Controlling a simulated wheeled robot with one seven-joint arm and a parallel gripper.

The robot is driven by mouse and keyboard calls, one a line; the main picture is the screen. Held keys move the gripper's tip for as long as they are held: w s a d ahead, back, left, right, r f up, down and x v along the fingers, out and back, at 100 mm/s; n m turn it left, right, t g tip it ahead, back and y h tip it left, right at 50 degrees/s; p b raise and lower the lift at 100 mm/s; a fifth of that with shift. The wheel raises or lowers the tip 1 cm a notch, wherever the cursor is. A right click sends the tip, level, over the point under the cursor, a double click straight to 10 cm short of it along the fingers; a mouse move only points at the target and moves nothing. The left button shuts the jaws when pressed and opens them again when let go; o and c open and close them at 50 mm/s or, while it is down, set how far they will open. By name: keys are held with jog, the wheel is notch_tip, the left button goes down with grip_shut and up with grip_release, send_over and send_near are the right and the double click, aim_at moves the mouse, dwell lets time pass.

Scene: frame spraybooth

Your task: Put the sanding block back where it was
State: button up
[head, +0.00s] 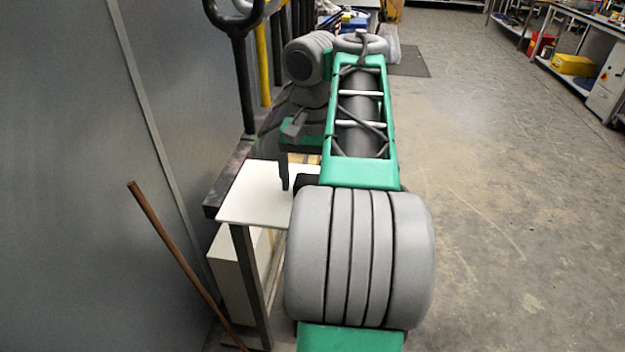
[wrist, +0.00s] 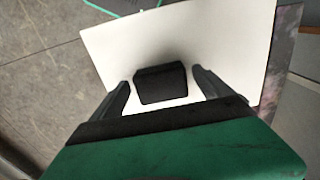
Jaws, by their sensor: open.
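The sanding block is a dark, nearly black block (wrist: 162,84) resting on a white tabletop (wrist: 225,40) in the wrist view. My gripper (wrist: 161,77) is open, with one finger on each side of the block and visible gaps between the fingers and its sides. In the head view my gripper (head: 285,185) points down over the white table (head: 248,195). A dark shape (head: 306,182) beside it, partly hidden by my arm, looks like the block. I cannot tell the exact height of the fingertips above the tabletop.
A grey wall panel (head: 75,150) stands on the left, with a brown stick (head: 185,260) leaning beside the table. Black and yellow upright posts rise behind the table. The concrete floor (head: 510,220) on the right is open. Workbenches (head: 590,45) stand far right.

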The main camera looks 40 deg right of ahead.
aim_at(312, 182)
notch_tip(312, 182, up, 12)
jog(key=p, duration=1)
jog(key=w+a+f+n+t, duration=0.1)
jog(key=w+a+f+n, duration=0.2)
jog(key=a, duration=0.6)
jog(key=w+a+f+n+t, duration=0.1)
jog(key=a+f+n, duration=0.25)
jog(key=a, duration=0.55)
jog(key=s+a+f+n+t, duration=0.1)
jog(key=s+a+f+n, duration=0.2)
jog(key=f, duration=0.5)
jog(key=shift+s+a+f+n+t, duration=0.15)
jog(key=shift+s+a+n+t, duration=0.3)
jog(key=shift+a, duration=0.75)
jog(key=shift+w, duration=0.15)
jog(key=shift+c, duration=0.2)
